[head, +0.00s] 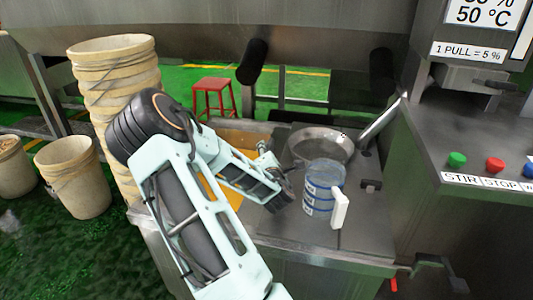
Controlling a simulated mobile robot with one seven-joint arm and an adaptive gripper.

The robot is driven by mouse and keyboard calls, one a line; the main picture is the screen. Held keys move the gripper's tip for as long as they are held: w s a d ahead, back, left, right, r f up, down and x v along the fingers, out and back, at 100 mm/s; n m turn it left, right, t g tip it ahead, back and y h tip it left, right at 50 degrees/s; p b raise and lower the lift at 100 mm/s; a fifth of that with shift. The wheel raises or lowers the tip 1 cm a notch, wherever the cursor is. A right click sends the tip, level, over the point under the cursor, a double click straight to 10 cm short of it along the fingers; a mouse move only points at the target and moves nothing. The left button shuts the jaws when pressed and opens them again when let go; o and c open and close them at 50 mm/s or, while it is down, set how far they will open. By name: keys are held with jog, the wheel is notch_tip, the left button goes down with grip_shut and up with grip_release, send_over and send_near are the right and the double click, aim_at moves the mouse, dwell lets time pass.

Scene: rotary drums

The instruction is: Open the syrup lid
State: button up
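My arm reaches in from the bottom of the head view, and my gripper (287,186) hangs above the steel counter, left of the clear jug. Its dark fingers are small and partly overlapped, so I cannot tell whether they are open or shut. Amber-yellow liquid or surface (238,138), possibly the syrup, shows in an opening behind and beside my arm. My arm hides part of that opening. No part is clearly identifiable as the syrup lid. A round shallow steel vessel (321,146) with a long handle (380,121) sits behind the jug.
A clear jug (322,187) with blue bands and a white handle stands on the steel counter (360,236), right of my gripper. Stacked buckets (115,62) stand at left. A control panel with green (457,159) and red (494,165) buttons is at right.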

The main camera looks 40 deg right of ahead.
jog(key=shift+r, duration=0.1)
notch_tip(320, 180, up, 9)
jog(key=shift+r, duration=0.45)
dwell(0.4)
